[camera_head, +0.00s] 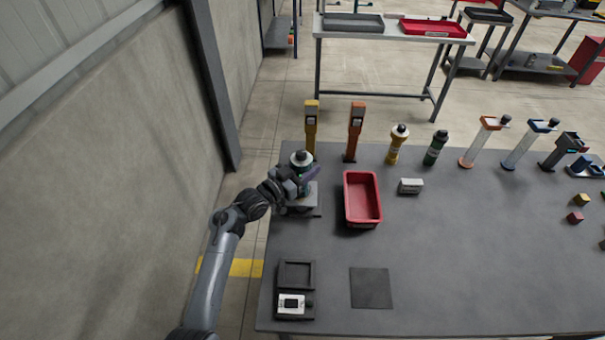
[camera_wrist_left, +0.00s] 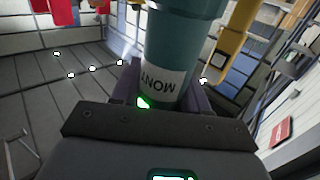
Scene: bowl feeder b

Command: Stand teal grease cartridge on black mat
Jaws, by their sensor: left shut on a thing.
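The teal grease cartridge (camera_head: 301,160) is at the table's back left, its dark and white top showing above my gripper. In the left wrist view the teal cartridge (camera_wrist_left: 185,45) fills the gap between the fingers, with a white label reading upside down. My left gripper (camera_head: 299,180) is shut on it, over a grey stand (camera_head: 302,207). Whether its hidden lower end touches the stand, I cannot tell. The black mat (camera_head: 371,288) lies flat and bare near the table's front. My right gripper is not in view.
A red bin (camera_head: 362,199) stands between the stand and a small white box (camera_head: 411,186). A dark tray (camera_head: 296,274) and a small device (camera_head: 293,304) lie left of the mat. Several upright tools and cartridges line the back edge. The table right of the mat is clear.

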